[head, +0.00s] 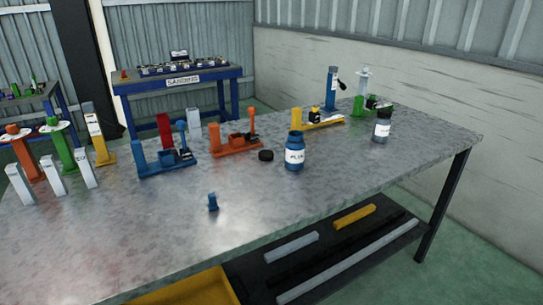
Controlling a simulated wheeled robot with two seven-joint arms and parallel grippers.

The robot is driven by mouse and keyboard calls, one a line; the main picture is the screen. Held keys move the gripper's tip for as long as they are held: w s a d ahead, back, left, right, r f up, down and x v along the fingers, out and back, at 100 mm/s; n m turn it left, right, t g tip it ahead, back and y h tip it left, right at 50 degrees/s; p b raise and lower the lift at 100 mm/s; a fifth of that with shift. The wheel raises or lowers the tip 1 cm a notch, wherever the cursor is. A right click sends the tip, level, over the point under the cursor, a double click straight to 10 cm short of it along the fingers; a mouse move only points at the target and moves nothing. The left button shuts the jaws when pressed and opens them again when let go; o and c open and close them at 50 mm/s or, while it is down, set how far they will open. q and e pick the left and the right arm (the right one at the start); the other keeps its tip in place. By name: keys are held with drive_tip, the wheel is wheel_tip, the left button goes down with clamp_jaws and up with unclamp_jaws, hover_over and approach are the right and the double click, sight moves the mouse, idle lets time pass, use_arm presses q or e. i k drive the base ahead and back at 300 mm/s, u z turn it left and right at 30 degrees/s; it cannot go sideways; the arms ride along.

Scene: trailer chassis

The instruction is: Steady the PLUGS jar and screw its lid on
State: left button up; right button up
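The PLUGS jar (295,152) is a blue jar with a white label, of which only the first letters show clearly. It stands upright on the metal table, right of the middle of the head view. Its top shows a narrower blue neck with no lid on it. A black round lid (265,155) lies flat on the table just left of the jar, apart from it. Neither of my grippers is in the head view.
A second jar (382,127) with a dark lid stands to the right. Blue (165,160), orange (236,146) and yellow (318,119) fixtures stand behind. A small blue part (212,202) stands nearer the front. The table's front (330,200) is clear.

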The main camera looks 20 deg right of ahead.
sight(294, 149)
drive_tip(key=u, duration=2.9)
drive_tip(key=k, duration=2.3)
drive_tip(key=z, duration=1.65)
